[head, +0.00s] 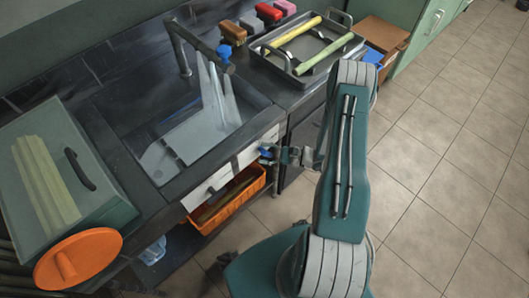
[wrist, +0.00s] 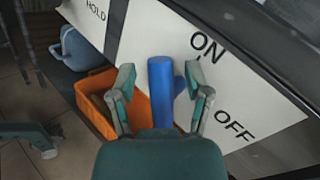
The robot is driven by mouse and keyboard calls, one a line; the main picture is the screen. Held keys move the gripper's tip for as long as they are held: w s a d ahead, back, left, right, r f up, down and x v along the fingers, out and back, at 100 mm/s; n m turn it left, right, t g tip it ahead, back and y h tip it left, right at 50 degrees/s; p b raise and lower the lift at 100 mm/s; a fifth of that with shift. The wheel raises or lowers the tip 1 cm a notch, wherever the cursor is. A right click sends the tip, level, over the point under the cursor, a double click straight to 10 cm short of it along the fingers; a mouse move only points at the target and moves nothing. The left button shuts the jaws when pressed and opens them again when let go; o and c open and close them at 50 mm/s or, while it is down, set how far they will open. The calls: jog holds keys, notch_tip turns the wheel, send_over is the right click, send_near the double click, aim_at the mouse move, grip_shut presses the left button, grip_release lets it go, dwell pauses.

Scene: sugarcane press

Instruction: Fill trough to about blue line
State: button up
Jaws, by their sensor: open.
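A blue cylindrical handle (wrist: 161,92) projects from a white panel (wrist: 175,32) marked HOLD, ON and OFF. In the head view the blue handle (head: 267,152) is at the counter's front. My gripper (wrist: 161,78) is open, with one finger on each side of the handle; I cannot tell whether they touch it. My gripper (head: 283,155) also shows at the counter front in the head view. Pale water streams (head: 214,88) fall from the dark faucet (head: 190,40) into the sunken trough (head: 138,122). Pale, shiny patches show inside it.
An orange crate (head: 228,200) sits below the panel. A green box with a black handle (head: 80,170) and an orange disc (head: 77,258) are at left. A metal tray (head: 292,76) holding yellow-green stalks and several brushes are at the back. Tiled floor is clear at right.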

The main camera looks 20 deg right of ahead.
jog(key=shift+d, duration=0.1)
grip_shut()
jog(key=shift+m+y, duration=0.3)
jog(key=shift+m, duration=0.1)
grip_release()
jog(key=shift+w, duration=0.1)
